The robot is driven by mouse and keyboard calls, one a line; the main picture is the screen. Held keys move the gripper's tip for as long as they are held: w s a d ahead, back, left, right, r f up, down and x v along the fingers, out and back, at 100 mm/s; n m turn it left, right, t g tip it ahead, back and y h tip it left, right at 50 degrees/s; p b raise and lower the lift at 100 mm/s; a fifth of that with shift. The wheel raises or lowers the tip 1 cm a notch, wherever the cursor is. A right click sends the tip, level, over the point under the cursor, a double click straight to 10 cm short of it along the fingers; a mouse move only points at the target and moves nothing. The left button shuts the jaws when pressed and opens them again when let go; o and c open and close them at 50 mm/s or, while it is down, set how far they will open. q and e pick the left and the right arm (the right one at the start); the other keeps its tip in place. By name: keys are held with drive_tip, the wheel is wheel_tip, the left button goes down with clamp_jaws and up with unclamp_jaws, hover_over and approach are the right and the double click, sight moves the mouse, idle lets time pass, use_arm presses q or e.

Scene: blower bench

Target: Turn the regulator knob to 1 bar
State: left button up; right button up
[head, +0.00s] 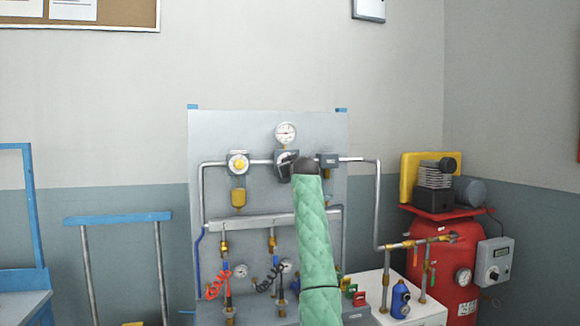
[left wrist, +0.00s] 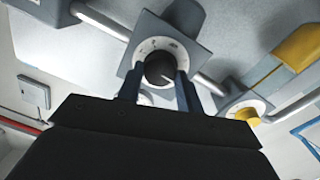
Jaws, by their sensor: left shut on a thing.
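The regulator knob (left wrist: 160,68) is black, on a white dial with small dark marks, in the left wrist view. A light pointer line shows on its lower right side; the scale figures are too small to read. My left gripper (left wrist: 157,78) has one finger on each side of the knob and is shut on it. In the head view the regulator (head: 284,157) is on the panel under a round white gauge (head: 286,132), whose reading I cannot make out. My green-sleeved left arm and dark wrist cover part of it. My right gripper is in neither view.
A unit with a yellow knob (head: 238,163) sits left of the regulator on the same pipe. A dark-faced grey box (head: 329,160) is close on the right. Coiled hoses hang below. A red tank (head: 443,262) with a compressor stands at right.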

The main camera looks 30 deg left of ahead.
use_arm(q)
drive_tip(key=shift+f, duration=0.1)
drive_tip(key=o, duration=1)
drive_tip(key=shift+w, duration=0.1)
drive_tip(key=b+v, duration=0.1)
drive_tip(key=v, duration=0.6)
drive_tip(key=shift+s+d+b, duration=0.25)
drive_tip(key=shift+d+b, duration=0.05)
drive_tip(key=shift+b, duration=0.1)
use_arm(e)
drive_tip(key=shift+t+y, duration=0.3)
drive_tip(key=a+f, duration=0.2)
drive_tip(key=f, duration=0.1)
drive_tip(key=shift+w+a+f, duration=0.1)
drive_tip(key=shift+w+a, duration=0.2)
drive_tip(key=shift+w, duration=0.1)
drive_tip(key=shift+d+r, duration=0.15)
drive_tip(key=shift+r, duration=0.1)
